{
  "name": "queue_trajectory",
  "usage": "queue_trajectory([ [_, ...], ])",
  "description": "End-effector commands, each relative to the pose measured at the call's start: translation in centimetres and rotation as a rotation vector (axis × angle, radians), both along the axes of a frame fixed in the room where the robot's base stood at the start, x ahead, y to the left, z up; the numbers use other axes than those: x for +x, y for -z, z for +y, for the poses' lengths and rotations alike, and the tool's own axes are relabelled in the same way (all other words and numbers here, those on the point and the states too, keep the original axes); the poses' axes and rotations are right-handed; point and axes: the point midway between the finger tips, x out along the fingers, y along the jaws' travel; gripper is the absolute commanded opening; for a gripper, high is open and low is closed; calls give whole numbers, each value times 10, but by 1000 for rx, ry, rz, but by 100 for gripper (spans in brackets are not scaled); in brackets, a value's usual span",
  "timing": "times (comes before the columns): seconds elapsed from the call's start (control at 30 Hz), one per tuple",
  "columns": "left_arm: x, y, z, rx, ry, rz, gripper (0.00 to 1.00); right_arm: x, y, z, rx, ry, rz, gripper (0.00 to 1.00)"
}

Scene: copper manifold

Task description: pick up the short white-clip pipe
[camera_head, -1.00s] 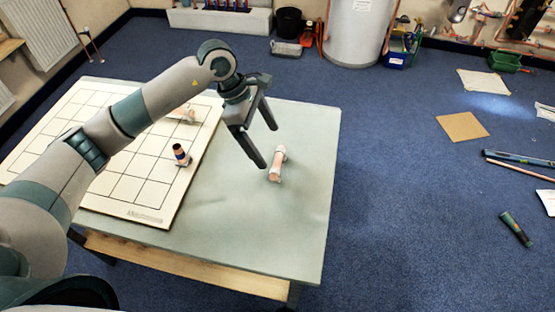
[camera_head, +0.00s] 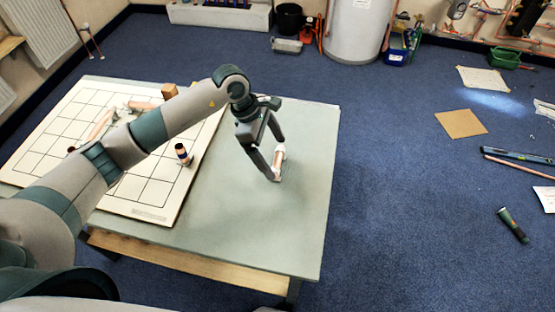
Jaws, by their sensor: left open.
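The short white-clip pipe (camera_head: 279,163) lies on the bare grey-green part of the table (camera_head: 300,220), right of the gridded board. It is a short copper-coloured piece with white clips at its ends. My left gripper (camera_head: 276,164) is open and has come down to the pipe. One finger is in front of it and the other is by its far end, so part of the pipe is hidden. I cannot tell whether the fingers touch it. My right gripper is not in view.
The white gridded board (camera_head: 140,190) covers the table's left side. A dark-banded copper piece (camera_head: 183,154) stands on it, and more copper pieces (camera_head: 102,122) lie behind my arm. The table's front right is clear.

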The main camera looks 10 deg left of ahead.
Motion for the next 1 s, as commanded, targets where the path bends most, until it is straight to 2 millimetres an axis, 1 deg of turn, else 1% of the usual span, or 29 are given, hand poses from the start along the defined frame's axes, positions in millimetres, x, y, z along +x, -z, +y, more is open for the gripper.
queue_trajectory([
  [0.03,0,2,-3,-2,0,4,92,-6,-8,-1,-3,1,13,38],
  [0.1,0,11,-6,-1,0,4,92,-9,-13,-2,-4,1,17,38],
  [0.2,1,22,-10,-1,0,2,92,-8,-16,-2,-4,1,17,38],
  [0.3,1,29,-12,0,-1,1,92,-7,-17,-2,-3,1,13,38],
  [0.77,1,31,-13,0,0,0,92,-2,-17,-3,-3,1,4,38],
  [0.8,1,31,-13,0,0,0,90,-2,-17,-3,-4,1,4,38],
  [0.87,1,31,-13,0,0,0,75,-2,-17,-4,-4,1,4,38],
  [0.9,1,31,-13,0,0,0,66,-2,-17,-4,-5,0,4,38],
  [0.93,1,31,-13,0,0,0,61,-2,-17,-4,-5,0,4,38],
  [1.0,1,30,-13,0,0,-1,61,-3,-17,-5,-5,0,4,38],
])
